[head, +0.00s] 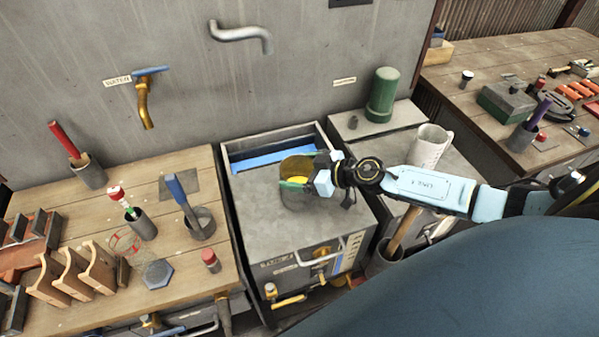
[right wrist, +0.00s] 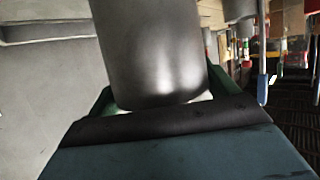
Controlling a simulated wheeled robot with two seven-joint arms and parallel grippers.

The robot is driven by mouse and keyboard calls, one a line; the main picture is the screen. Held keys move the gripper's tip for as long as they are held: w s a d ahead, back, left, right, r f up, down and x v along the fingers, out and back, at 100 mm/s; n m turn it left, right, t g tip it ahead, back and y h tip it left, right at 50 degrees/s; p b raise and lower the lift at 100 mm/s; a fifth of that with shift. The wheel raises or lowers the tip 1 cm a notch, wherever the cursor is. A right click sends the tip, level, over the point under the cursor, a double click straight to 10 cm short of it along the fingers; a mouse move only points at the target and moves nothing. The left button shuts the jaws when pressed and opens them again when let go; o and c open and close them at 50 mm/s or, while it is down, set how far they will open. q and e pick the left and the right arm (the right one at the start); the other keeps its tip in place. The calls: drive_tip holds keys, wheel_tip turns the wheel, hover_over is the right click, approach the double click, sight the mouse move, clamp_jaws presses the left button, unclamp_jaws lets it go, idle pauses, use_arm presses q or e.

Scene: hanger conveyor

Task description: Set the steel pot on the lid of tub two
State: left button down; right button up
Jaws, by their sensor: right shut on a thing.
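The steel pot (head: 297,166) is a small, open-topped cylinder with an amber-looking inside. My right gripper (head: 291,172) is shut around its sides, one finger on each side. In the right wrist view the pot (right wrist: 155,55) is a smooth grey cylinder between green fingers. It is over the grey lid (head: 285,218) of the middle tub; I cannot tell whether its base touches the lid. The tub's front labels are too small to read, so its number is unclear. A gap behind the lid shows blue inside. My left gripper is not in view.
A green cylinder (head: 382,95) and a pale jug (head: 430,146) stand on the right-hand units. A brass tap (head: 146,100) is on the wall. The left bench (head: 110,235) holds tools and wooden blocks. The front of the lid is clear.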

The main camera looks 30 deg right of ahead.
drive_tip(key=shift+r, duration=0.1)
drive_tip(key=o, duration=1.5)
drive_tip(key=shift+f, duration=0.2)
drive_tip(key=shift+c, duration=0.2)
drive_tip(key=shift+r, duration=0.1)
drive_tip(key=shift+s+r, duration=0.1)
drive_tip(key=shift+s, duration=0.1)
drive_tip(key=v, duration=1.1)
drive_tip(key=shift+s+d+b, duration=0.2)
drive_tip(key=shift+s+b, duration=0.05)
drive_tip(key=shift+b, duration=0.2)
drive_tip(key=shift+r, duration=0.15)
